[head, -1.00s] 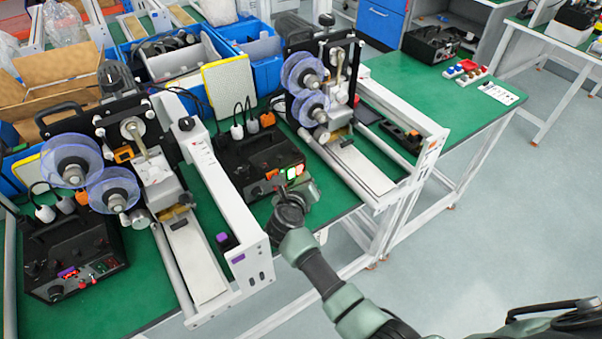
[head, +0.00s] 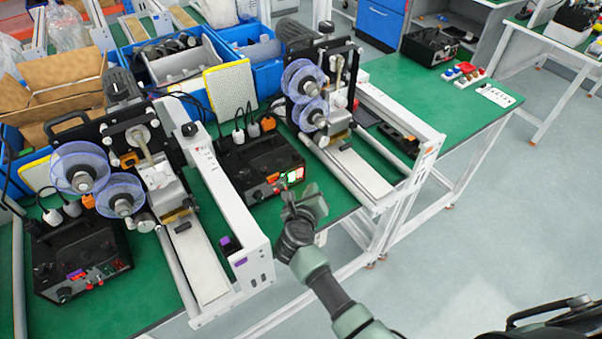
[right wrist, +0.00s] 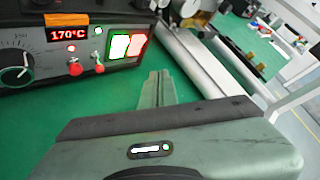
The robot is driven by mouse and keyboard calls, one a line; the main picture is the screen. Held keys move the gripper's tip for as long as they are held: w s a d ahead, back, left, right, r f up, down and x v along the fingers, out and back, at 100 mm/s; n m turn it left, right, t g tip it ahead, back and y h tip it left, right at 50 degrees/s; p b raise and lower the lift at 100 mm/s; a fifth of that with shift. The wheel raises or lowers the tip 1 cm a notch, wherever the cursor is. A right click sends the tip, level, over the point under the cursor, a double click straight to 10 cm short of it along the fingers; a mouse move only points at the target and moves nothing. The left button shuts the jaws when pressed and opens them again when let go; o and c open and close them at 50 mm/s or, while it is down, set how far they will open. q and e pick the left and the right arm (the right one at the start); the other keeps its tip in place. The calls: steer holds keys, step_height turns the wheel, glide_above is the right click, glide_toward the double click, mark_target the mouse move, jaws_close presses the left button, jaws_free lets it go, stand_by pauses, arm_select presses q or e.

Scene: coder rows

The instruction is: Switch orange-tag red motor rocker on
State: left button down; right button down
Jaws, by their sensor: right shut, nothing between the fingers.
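The orange-tag control box (head: 240,166) is a black box in the middle of the green bench. Its orange tag (head: 273,178) sits on the front panel. At the panel's right end is a pair of lit rockers (head: 292,176), one greenish and one red. In the right wrist view the red-edged rocker (right wrist: 138,45) stands beside a bright white-faced rocker (right wrist: 118,47); I cannot tell which way the red one is tipped. My right gripper (head: 306,198) is shut and empty, in front of and just right of the rockers, apart from them. It also shows in the right wrist view (right wrist: 157,88).
A display reading 170°C (right wrist: 68,33), a knob (right wrist: 16,68) and red toggles (right wrist: 75,68) share the panel. White-railed machines stand left (head: 232,215) and right (head: 402,165) of the box. A purple-tag box (head: 80,250) is at far left. The aisle floor is clear.

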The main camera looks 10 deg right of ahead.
steer(key=shift+s+d+r+p, duration=0.15)
steer(key=shift+s+d+p, duration=0.15)
steer(key=shift+s, duration=0.3)
steer(key=shift+s+d+r+p, duration=0.1)
steer(key=shift+s+d+p, duration=0.15)
steer(key=shift+s, duration=0.35)
